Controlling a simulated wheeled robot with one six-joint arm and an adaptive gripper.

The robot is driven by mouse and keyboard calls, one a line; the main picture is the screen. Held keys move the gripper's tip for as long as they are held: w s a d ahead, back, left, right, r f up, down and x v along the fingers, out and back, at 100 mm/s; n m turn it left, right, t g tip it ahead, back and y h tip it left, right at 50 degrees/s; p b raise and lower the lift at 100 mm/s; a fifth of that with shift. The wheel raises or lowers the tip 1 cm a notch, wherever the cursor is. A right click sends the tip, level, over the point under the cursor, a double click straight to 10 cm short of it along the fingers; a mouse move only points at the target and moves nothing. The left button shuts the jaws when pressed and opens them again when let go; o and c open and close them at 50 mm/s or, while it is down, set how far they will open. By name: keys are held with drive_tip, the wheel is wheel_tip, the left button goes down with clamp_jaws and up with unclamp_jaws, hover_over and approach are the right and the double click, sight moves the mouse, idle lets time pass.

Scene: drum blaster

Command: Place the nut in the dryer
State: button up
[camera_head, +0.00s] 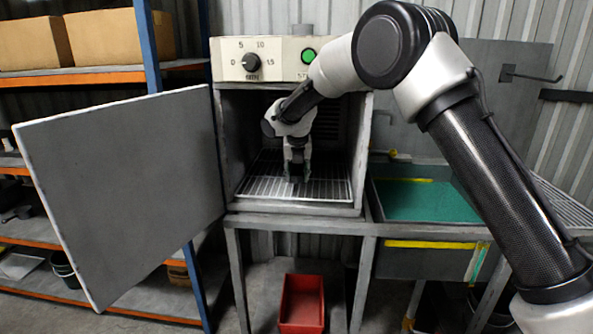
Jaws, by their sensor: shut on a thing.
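The dryer (233,205) is a grey box on a metal stand, with its door (120,190) swung wide open to the left. A wire rack (262,184) covers its floor. My gripper (296,178) reaches inside the dryer, pointing down just above or at the rack. It is shut on a small dark thing, likely the nut, between the fingertips. The nut is too small and dark to make out clearly. I cannot tell whether it touches the rack.
The dryer's control panel (264,60) has a dial and a green button. A green-bottomed tray (425,203) stands at the right. A red bin (301,304) is on the floor below. Shelves with cardboard boxes (105,36) stand at the left behind the open door.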

drive_tip(key=shift+w+a, duration=0.1)
drive_tip(key=shift+w, duration=0.75)
drive_tip(key=w, duration=0.3)
drive_tip(key=shift+a+f, duration=0.15)
drive_tip(key=shift+f, duration=0.55)
drive_tip(key=shift+f, duration=0.1)
drive_tip(key=o, duration=1.2)
drive_tip(key=shift+o, duration=0.2)
drive_tip(key=shift+s+r, duration=0.1)
drive_tip(key=shift+r, duration=0.2)
drive_tip(key=s, duration=0.8)
drive_tip(key=s+d, duration=0.1)
drive_tip(key=s, duration=0.3)
drive_tip(key=shift+s+d+r, duration=0.1)
drive_tip(key=shift+s+r, duration=0.05)
drive_tip(key=shift+r, duration=0.15)
